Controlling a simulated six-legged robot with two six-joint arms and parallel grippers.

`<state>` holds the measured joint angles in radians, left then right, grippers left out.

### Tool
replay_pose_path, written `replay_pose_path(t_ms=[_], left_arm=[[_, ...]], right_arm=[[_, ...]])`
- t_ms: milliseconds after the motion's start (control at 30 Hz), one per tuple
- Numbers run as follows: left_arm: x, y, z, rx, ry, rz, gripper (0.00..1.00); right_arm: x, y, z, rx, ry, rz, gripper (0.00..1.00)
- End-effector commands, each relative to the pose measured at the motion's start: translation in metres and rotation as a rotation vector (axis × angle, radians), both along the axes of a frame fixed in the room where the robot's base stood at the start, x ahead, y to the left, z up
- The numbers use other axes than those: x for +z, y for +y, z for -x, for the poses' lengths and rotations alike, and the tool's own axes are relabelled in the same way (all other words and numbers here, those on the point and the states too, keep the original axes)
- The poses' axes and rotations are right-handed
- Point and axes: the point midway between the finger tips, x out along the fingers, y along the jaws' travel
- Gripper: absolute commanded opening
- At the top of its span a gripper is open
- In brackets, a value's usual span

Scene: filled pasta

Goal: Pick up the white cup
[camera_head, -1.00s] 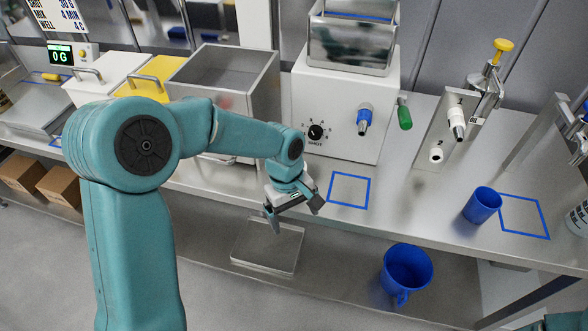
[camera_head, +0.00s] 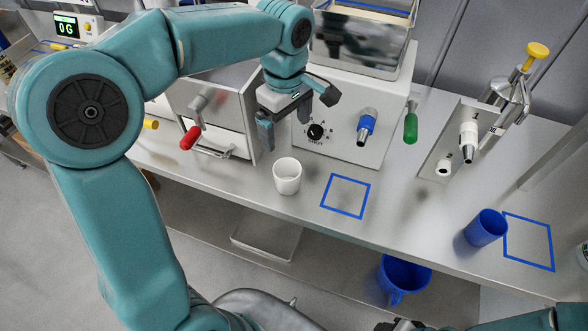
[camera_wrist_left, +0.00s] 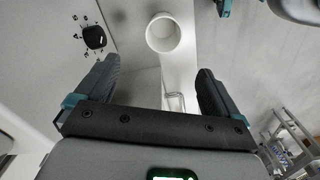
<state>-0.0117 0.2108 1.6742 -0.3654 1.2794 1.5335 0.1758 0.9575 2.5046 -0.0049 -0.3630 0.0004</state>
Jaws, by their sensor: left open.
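The white cup (camera_head: 287,177) stands upright on the steel counter, left of a blue-taped square. It shows its round open top in the left wrist view (camera_wrist_left: 163,34). My left gripper (camera_head: 298,120) is open and empty, above and behind the cup in the head view, its fingers pointing down. In the left wrist view the open fingers (camera_wrist_left: 160,78) are apart, with the cup beyond the tips and not touching them. Part of my right gripper (camera_head: 400,325) shows at the bottom edge, mostly cut off.
A white machine (camera_head: 345,130) with a dial and blue nozzle stands close behind my left gripper. A steel box with a red-handled tap (camera_head: 192,137) is to the left. A blue cup (camera_head: 486,228) stands at right. A blue bucket (camera_head: 405,278) is below the counter.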

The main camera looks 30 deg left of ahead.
Motion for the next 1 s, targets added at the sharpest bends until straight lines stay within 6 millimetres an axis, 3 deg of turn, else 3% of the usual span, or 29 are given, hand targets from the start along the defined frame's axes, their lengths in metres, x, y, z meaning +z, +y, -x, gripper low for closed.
replay_pose_path(t_ms=[133, 500, 767, 1000], left_arm=[[-0.016, 0.000, 0.005, 0.004, 0.007, -0.002, 0.96], [-0.097, -0.001, 0.009, 0.002, 0.006, -0.001, 0.96], [-0.118, -0.003, 0.008, 0.002, 0.005, 0.000, 0.96], [-0.156, -0.006, 0.007, 0.003, 0.004, -0.001, 0.96]], right_arm=[[0.000, 0.000, 0.000, 0.000, 0.000, 0.000, 0.43], [0.005, 0.000, 0.000, 0.000, 0.000, 0.000, 0.43], [0.010, 0.000, 0.000, 0.000, 0.000, 0.000, 0.43], [0.020, 0.000, 0.000, 0.000, 0.000, 0.000, 0.43]])
